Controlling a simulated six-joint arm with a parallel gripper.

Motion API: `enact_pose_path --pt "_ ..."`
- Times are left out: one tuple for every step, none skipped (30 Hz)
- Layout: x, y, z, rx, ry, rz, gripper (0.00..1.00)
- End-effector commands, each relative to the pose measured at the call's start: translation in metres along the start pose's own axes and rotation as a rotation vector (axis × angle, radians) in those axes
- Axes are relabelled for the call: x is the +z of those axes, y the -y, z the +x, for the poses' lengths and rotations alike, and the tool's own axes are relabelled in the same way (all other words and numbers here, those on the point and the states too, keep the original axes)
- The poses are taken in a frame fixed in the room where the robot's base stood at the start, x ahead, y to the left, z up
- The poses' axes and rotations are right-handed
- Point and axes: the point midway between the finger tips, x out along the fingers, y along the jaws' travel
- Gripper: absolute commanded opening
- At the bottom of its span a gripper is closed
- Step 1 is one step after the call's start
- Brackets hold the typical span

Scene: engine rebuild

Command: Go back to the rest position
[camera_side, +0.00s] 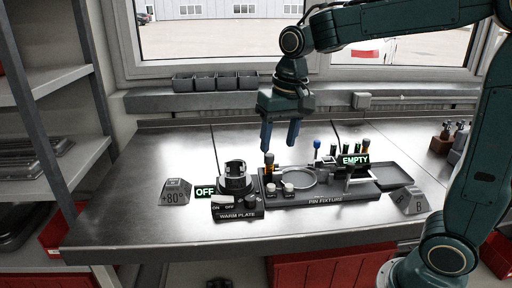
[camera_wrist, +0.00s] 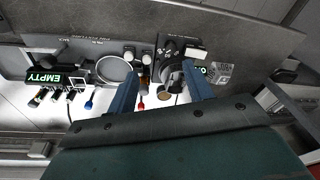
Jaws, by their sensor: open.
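My gripper (camera_side: 280,134) hangs from my arm above the back of the bench, fingers pointing down. Its two blue fingers are apart with nothing between them in the side view. In the wrist view the fingers (camera_wrist: 160,95) are spread, with the bench below them. The pin fixture (camera_side: 325,201) lies below and to the right, with a ring and small parts on it. The warm plate (camera_side: 237,213) stands to its left, carrying a dark piston-like part (camera_side: 235,168). A sign beside it reads OFF (camera_side: 204,191).
A sign reading EMPTY (camera_side: 355,159) stands over the fixture, near several upright coloured-top tools (camera_side: 333,148). Grey bins (camera_side: 215,81) line the window ledge. The bench's left part (camera_side: 125,205) is clear.

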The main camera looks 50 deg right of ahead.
Motion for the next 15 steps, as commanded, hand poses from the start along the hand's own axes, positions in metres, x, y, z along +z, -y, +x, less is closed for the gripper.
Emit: enact_pose_path --pt "0.009 -0.004 -0.007 -0.009 -0.021 -0.020 0.51" --pt "0.015 -0.007 -0.010 -0.012 -0.030 -0.032 0.51" --pt "0.022 -0.010 -0.013 -0.017 -0.042 -0.050 0.51" --pt "0.027 -0.012 -0.016 -0.020 -0.052 -0.061 0.51" --pt "0.032 -0.015 -0.018 -0.024 -0.063 -0.074 0.51" --pt "0.039 -0.018 -0.021 -0.028 -0.077 -0.090 0.51" --pt "0.044 -0.020 -0.023 -0.031 -0.087 -0.103 0.51" --pt "0.049 -0.022 -0.024 -0.034 -0.096 -0.116 0.51" --pt "0.056 -0.025 -0.027 -0.038 -0.109 -0.133 0.51" --pt "0.061 -0.028 -0.028 -0.041 -0.120 -0.145 0.51" --pt "0.067 -0.030 -0.029 -0.043 -0.131 -0.157 0.51" --pt "0.074 -0.033 -0.031 -0.047 -0.145 -0.174 0.51" --pt "0.079 -0.035 -0.031 -0.049 -0.154 -0.186 0.51" --pt "0.084 -0.038 -0.032 -0.051 -0.164 -0.199 0.51" --pt "0.091 -0.041 -0.033 -0.053 -0.178 -0.215 0.51"
